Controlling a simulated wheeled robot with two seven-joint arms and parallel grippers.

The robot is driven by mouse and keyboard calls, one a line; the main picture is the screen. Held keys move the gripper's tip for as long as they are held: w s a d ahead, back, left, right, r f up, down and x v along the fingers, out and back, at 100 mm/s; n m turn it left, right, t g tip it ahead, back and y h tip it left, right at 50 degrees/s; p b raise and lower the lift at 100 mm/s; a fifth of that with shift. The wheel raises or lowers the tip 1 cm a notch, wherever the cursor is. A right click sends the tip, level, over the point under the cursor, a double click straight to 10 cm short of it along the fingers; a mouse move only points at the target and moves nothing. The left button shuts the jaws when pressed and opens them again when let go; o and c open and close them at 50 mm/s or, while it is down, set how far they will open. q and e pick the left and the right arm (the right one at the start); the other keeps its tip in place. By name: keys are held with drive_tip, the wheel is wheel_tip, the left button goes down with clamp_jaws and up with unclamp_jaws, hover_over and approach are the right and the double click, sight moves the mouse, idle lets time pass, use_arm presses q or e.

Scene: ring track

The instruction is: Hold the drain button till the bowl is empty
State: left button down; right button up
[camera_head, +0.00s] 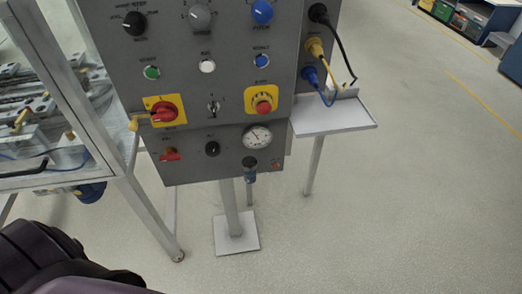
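A grey control panel (231,100) stands on a post in the middle of the view. Near its lower edge is a round white-faced gauge (256,137). Below the gauge hangs a small dark fitting with a bluish lower part (250,176), which may be the bowl. It is too small to tell its contents or to make out a drain button on it. Neither gripper is in view. A dark purple-black part of my own body fills the lower left corner.
The panel carries knobs, a green button (152,72), a red rotary switch (164,112) and a red emergency stop (264,107). A metal shelf (334,116) juts out on the right, with cables above. A framed machine (60,100) stands left. Floor at right is clear.

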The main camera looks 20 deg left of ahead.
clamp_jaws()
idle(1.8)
